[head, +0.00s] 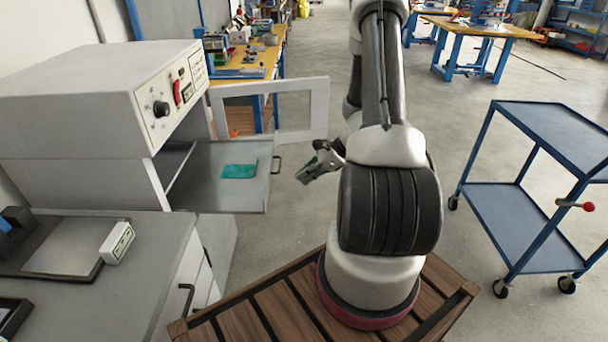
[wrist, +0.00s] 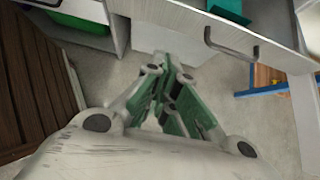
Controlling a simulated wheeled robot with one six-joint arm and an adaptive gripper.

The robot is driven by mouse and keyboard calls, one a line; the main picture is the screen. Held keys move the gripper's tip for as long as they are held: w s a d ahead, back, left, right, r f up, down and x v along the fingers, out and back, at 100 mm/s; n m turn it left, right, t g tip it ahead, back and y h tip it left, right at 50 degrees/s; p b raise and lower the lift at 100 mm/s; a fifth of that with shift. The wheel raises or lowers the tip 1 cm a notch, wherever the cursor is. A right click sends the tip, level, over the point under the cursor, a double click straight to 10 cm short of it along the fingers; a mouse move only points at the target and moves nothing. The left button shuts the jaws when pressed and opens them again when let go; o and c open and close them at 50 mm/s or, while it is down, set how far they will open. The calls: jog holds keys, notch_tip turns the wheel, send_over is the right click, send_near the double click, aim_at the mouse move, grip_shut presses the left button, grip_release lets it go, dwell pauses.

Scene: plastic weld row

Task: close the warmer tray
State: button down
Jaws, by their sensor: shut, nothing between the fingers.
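The warmer (head: 110,100) is a white box with a black knob and a red switch, at the left in the head view. Its grey tray (head: 215,185) is pulled out of the front, with a flat teal piece (head: 239,170) lying on it. The tray's handle (head: 277,164) is on its outer front face; it also shows in the wrist view (wrist: 230,46). My gripper (head: 306,173) is shut and empty, to the right of the handle and apart from it. In the wrist view my fingers (wrist: 167,62) are below and left of the handle, over the floor.
The warmer's framed door (head: 318,105) stands swung open behind the tray. A grey counter (head: 150,260) with a small white device (head: 117,243) is at the front left. A blue cart (head: 530,200) stands at the right.

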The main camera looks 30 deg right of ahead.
aim_at(175, 191)
jog(key=w+a+f, duration=0.4)
jog(key=a, duration=0.2)
jog(key=shift+w+a+f, duration=0.2)
jog(key=shift+w+a, duration=0.15)
jog(key=shift+a, duration=0.05)
jog(key=shift+a, duration=0.1)
jog(key=w+a, duration=0.6)
jog(key=a, duration=0.3)
jog(key=w+a, duration=0.6)
jog(key=a, duration=0.3)
jog(key=w+a, duration=0.6)
jog(key=a, duration=0.3)
jog(key=shift+w+a, duration=0.3)
jog(key=shift+w, duration=0.05)
jog(key=shift+w+a+r, duration=0.2)
